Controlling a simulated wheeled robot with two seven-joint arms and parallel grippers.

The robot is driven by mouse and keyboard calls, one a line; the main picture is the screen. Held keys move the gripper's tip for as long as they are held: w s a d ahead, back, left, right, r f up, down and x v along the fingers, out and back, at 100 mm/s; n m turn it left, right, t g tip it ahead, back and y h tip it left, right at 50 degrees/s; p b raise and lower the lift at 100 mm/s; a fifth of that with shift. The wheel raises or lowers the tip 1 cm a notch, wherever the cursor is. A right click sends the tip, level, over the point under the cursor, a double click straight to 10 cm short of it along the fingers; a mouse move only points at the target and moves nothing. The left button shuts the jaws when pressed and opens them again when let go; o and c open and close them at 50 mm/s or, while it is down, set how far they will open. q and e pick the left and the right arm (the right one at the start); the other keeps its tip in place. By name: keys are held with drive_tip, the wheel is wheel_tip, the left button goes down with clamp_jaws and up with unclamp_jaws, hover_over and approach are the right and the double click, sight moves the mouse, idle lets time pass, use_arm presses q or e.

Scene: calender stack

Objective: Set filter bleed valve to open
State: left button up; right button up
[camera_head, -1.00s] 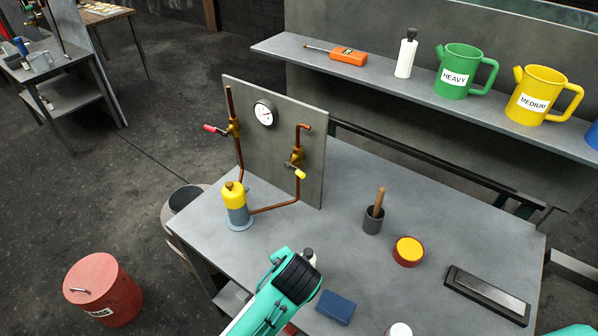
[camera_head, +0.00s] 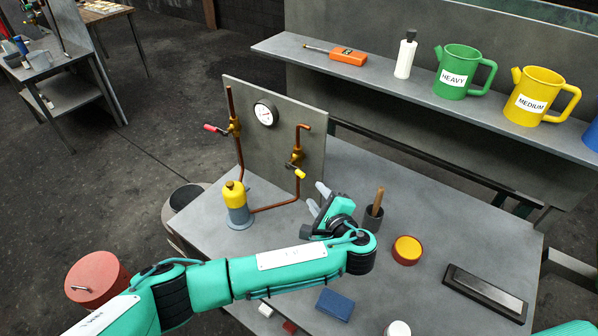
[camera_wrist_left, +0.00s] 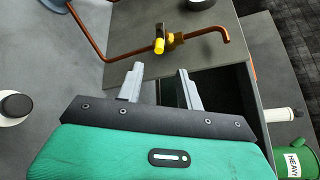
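A grey upright panel (camera_head: 285,135) carries copper pipes with two brass valves. The right valve (camera_head: 296,160) has a yellow-tipped lever (camera_head: 300,174); the left valve (camera_head: 234,127) has a red lever (camera_head: 213,128). A filter bowl with a yellow top (camera_head: 235,196) stands at the panel's foot, joined to the pipe. My left gripper (camera_head: 317,198) is open and empty, just right of and below the yellow lever. In the left wrist view the yellow lever end (camera_wrist_left: 159,45) shows beyond the gap between the spread fingers (camera_wrist_left: 160,72), apart from them. My right gripper is not in view.
A dark cup with a wooden-handled tool (camera_head: 374,214) stands close right of my left gripper. A yellow-red tin (camera_head: 406,250), a blue block (camera_head: 335,304) and a dark tray (camera_head: 485,293) lie on the bench. A shelf with jugs (camera_head: 463,72) runs behind.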

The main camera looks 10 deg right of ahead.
sight(302, 176)
use_arm(q)
drive_tip(key=p+x, duration=0.4)
drive_tip(key=x, duration=0.7)
drive_tip(key=shift+w+a, duration=0.1)
drive_tip(key=shift+w, duration=0.2)
drive_tip(key=shift+w+a+f, duration=0.15)
drive_tip(key=shift+w+f, duration=0.1)
drive_tip(key=shift+w, duration=0.4)
drive_tip(key=shift+c, duration=0.7)
clamp_jaws()
